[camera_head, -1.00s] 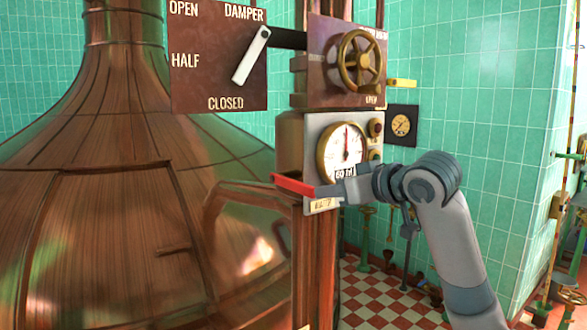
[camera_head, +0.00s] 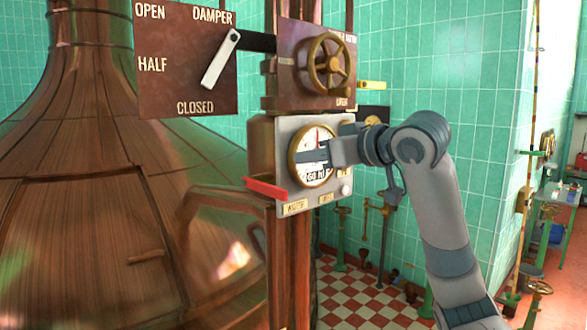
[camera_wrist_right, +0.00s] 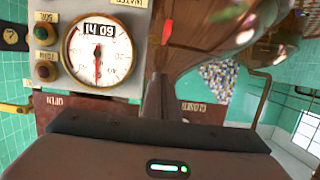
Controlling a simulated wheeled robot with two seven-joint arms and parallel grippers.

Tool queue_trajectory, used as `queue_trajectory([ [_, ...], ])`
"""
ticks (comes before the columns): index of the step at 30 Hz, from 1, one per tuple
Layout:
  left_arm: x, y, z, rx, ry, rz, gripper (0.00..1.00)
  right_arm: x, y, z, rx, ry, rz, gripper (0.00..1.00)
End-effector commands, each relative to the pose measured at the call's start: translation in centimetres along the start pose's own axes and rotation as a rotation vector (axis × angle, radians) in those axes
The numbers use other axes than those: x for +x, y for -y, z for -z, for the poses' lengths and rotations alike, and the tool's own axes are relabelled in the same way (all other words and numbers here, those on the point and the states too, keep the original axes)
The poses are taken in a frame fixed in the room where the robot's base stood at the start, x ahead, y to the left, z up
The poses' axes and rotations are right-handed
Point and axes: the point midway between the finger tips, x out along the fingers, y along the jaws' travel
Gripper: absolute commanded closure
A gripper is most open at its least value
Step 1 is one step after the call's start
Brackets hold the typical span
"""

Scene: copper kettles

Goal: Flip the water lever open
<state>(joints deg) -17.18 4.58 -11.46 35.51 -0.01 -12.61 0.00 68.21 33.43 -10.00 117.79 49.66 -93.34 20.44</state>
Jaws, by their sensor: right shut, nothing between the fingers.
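The red water lever (camera_head: 267,189) sticks out to the left at the lower left corner of the grey gauge panel (camera_head: 262,145), beside a label plate (camera_head: 295,208) that appears to read WATER. Its red part also shows in the right wrist view (camera_wrist_right: 167,30). My right gripper (camera_head: 302,157) is shut and empty. In the head view it overlaps the round dial, above and right of the lever and apart from it. Its fingers show in the right wrist view (camera_wrist_right: 158,97). My left gripper is not in view.
Above the panel are a brass handwheel (camera_head: 331,64) and the damper plate (camera_head: 180,80) with its pale handle. The gauge (camera_wrist_right: 98,52) and two buttons show in the wrist view. A large copper kettle (camera_head: 90,220) fills the left. Valves and pipes stand behind, right.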

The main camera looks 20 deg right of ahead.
Motion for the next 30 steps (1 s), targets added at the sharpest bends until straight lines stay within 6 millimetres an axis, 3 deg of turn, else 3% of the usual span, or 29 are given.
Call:
queue_trajectory([
  [8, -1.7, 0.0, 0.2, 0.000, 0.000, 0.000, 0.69, 2.7, 0.1, 0.2, 0.002, 0.004, 0.001, 1.00],
  [20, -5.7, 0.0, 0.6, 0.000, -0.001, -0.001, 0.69, 9.7, 0.1, 0.4, 0.003, 0.004, 0.001, 1.00],
  [30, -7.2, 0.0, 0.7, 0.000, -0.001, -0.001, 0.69, 10.4, 0.0, -3.0, 0.000, 0.002, 0.000, 1.00],
])
